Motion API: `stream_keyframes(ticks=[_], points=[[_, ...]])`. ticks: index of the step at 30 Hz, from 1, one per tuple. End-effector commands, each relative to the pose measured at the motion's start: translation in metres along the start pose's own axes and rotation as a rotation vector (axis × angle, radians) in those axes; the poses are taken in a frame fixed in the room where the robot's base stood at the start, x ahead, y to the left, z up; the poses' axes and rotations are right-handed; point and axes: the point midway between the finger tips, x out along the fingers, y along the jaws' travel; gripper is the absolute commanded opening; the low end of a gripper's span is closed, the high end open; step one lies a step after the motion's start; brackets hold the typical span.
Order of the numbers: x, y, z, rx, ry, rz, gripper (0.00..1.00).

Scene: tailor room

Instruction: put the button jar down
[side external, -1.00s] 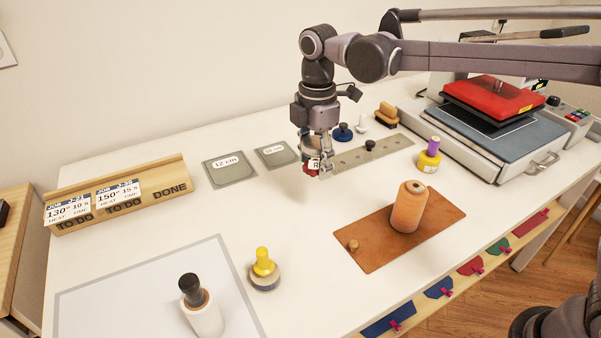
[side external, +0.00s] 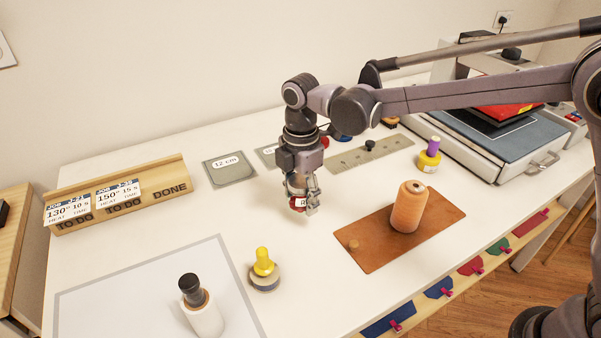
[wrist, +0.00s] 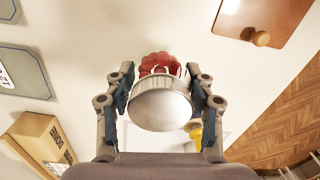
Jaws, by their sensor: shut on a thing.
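The button jar (wrist: 160,105) is between my gripper's fingers in the wrist view, with a pale round lid facing the camera and red contents beyond it. In the side view the jar (side external: 297,203) shows red below a white label with an R. My gripper (side external: 306,200) points down and is shut on the jar, over the bare table left of the brown board. The fingers (wrist: 163,95) press its two sides. The jar's underside is hidden, and I cannot tell how far it is above the table (side external: 215,215).
A yellow-topped stamp (side external: 264,268) stands in front and to the left. An orange thread cone (side external: 409,207) stands on the brown board (side external: 375,255) to the right. The wooden job rack (side external: 120,195) is at left.

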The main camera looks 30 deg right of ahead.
Motion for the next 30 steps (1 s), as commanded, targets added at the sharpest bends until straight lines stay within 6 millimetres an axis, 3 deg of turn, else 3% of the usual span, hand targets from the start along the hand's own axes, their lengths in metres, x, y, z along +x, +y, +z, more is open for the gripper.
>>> stream_keyframes(ticks=[5,13,26,27,29,30], points=[[0.009,0.002,-0.007,0.001,0.0,0.0,0.19],[0.041,0.002,-0.007,0.001,0.0,0.0,0.19],[0.047,0.002,-0.007,0.001,0.0,0.0,0.19],[0.048,0.002,-0.007,0.001,0.0,0.0,0.61],[0.047,0.002,-0.007,0.001,0.0,0.0,0.78],[0.047,0.002,-0.007,0.001,0.0,0.0,0.78]])
